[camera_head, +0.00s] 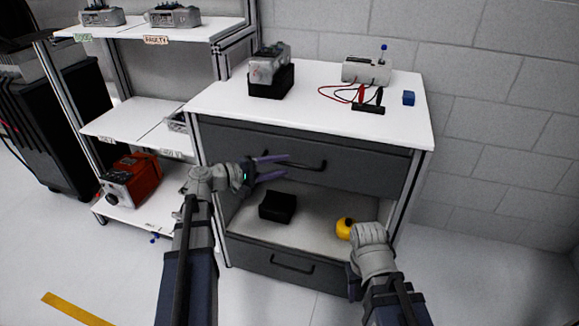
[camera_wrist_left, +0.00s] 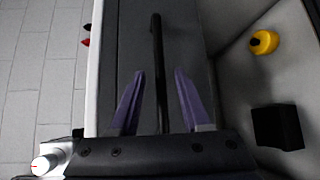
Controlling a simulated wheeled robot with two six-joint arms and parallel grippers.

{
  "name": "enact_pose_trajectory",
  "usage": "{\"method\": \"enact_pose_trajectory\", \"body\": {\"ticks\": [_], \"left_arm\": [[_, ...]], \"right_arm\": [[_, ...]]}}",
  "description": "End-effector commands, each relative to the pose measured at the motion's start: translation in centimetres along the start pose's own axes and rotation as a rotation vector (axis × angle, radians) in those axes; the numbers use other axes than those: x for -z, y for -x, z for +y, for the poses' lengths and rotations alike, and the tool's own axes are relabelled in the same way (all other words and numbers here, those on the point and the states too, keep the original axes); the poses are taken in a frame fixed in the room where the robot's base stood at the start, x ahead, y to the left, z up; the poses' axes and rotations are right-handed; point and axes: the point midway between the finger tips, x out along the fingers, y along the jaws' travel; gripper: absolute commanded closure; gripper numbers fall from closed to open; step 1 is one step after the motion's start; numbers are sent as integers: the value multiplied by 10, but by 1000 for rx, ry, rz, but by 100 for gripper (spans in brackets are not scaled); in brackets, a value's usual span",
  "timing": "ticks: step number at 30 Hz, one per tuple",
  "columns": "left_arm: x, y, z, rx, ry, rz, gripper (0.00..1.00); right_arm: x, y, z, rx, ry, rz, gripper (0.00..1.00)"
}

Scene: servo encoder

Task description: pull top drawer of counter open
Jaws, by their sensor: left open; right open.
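The white-topped counter (camera_head: 320,95) has a dark grey top drawer (camera_head: 360,172) with a black bar handle (camera_head: 312,166). The top drawer looks shut. My left gripper (camera_head: 288,167) is open in front of the drawer, its purple fingers at the handle. In the left wrist view, the handle (camera_wrist_left: 156,45) runs between the spread fingers of my left gripper (camera_wrist_left: 159,75), one on each side; I cannot tell if either touches it. My right gripper (camera_head: 372,238) is low, in front of the counter's right side; its fingers are hidden from the head camera.
Below the drawer is an open shelf with a black box (camera_head: 277,207) and a yellow object (camera_head: 345,228), above a lower drawer (camera_head: 285,265). Shelving stands left.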

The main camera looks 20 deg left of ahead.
Motion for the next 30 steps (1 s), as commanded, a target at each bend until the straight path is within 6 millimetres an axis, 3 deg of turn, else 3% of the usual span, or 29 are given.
{"method": "enact_pose_trajectory", "body": {"ticks": [7, 19, 30], "left_arm": [[0, -29, -1, 1, 0, -2, 53], [0, -34, 0, 1, 0, 0, 54], [0, -34, 0, 1, 0, -1, 96]], "right_arm": [[0, -5, 0, -1, 0, 0, 50], [0, -5, 0, -1, 0, 0, 50], [0, -5, 0, -1, 0, 0, 50]]}}
